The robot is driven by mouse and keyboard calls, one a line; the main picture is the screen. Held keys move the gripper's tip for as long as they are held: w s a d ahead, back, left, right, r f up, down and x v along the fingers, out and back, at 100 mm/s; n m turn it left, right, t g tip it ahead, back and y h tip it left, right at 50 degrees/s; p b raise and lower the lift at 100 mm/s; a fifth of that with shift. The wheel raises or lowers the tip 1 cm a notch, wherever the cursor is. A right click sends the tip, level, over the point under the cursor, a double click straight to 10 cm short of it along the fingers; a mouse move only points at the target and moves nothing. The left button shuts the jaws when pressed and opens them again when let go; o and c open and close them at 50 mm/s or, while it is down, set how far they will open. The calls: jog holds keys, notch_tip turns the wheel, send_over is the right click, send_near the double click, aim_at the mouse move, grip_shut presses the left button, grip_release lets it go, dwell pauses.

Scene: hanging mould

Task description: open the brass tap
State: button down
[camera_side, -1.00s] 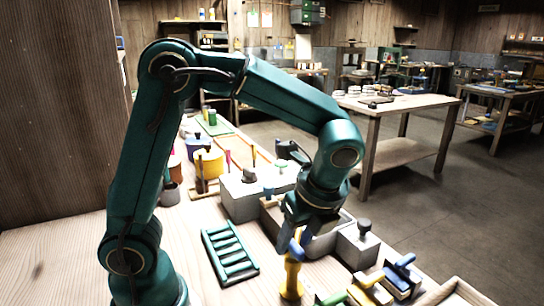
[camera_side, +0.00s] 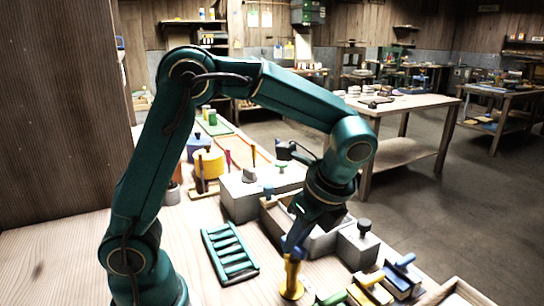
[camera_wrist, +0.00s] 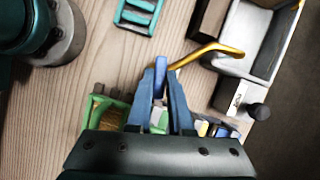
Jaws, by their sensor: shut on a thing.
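The brass tap (camera_side: 291,280) stands upright on the bench as a golden post with a blue lever on top. In the wrist view its curved golden spout (camera_wrist: 212,50) reaches right toward a grey trough. My gripper (camera_side: 292,246) is at the top of the tap, with the hand tilted. In the wrist view my two blue-grey fingers are shut on the blue lever (camera_wrist: 160,74). The fingers hide part of the lever and the tap's post.
A grey trough (camera_wrist: 239,34) lies right of the tap. A grey block with a dark knob (camera_side: 357,246) stands beside it. A green rack (camera_side: 229,254) lies left. Several coloured clamps (camera_side: 402,276) lie close to the right. Bare bench lies at the left.

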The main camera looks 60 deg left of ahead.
jog(key=n+g, duration=0.1)
jog(key=n, duration=0.2)
jog(key=shift+w+n+h, duration=0.15)
jog(key=shift+n+h, duration=0.25)
jog(key=n+g, duration=0.1)
jog(key=n, duration=0.2)
jog(key=shift+a+n+h, duration=0.15)
jog(key=shift+n+h, duration=0.15)
jog(key=shift+h, duration=0.1)
jog(key=n+g+h, duration=0.1)
jog(key=n, duration=0.2)
jog(key=shift+w+n, duration=0.1)
jog(key=shift+n, duration=0.2)
jog(key=shift+a+n+h, duration=0.15)
jog(key=shift+n+h, duration=0.75)
jog(key=shift+n, duration=1.2)
jog(key=c, duration=0.8)
grip_release()
jog(key=shift+w+r, duration=0.1)
